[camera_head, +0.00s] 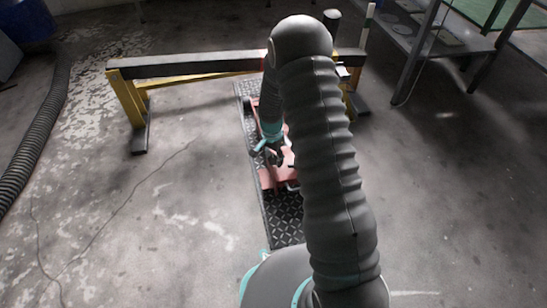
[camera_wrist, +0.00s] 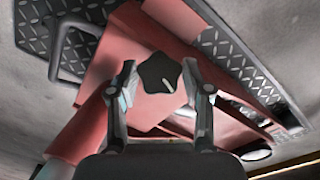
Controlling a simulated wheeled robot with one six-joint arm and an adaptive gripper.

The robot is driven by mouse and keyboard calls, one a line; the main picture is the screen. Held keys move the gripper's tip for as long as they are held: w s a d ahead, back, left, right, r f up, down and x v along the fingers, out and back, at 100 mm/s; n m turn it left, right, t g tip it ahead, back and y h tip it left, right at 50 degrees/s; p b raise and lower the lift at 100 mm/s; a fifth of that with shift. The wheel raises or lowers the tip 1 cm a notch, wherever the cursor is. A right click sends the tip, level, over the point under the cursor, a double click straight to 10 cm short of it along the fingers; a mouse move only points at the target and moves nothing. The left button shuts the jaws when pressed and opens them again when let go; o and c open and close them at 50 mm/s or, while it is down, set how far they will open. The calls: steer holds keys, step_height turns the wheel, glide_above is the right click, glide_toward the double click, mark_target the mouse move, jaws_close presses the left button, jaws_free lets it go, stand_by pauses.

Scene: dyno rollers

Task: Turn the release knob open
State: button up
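The release knob (camera_wrist: 160,73) is a black, lobed knob with a short pale line on its face. It sits on a red housing (camera_wrist: 112,60) in the wrist view. My gripper (camera_wrist: 158,78) is open, with one finger on each side of the knob. A small gap shows between each fingertip and the knob, and I cannot tell whether the tips are level with it in depth. In the head view my gripper (camera_head: 268,150) is over the red mechanism (camera_head: 268,178), and my arm hides much of it. The knob cannot be made out there.
The red mechanism sits on a dark diamond-plate strip (camera_head: 284,222). A bent metal handle (camera_wrist: 58,55) stands at the left in the wrist view. A yellow and black barrier (camera_head: 180,68) crosses behind. A ribbed hose (camera_head: 45,130) lies at left and a metal table (camera_head: 440,40) stands at right.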

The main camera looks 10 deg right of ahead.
steer(key=shift+c, duration=1)
steer(key=shift+a+n+g+h, duration=0.1)
steer(key=shift+n+g+h, duration=0.6)
steer(key=shift+n, duration=0.7)
steer(key=o, duration=1.2)
steer(key=shift+c, duration=0.2)
steer(key=v, duration=1.2)
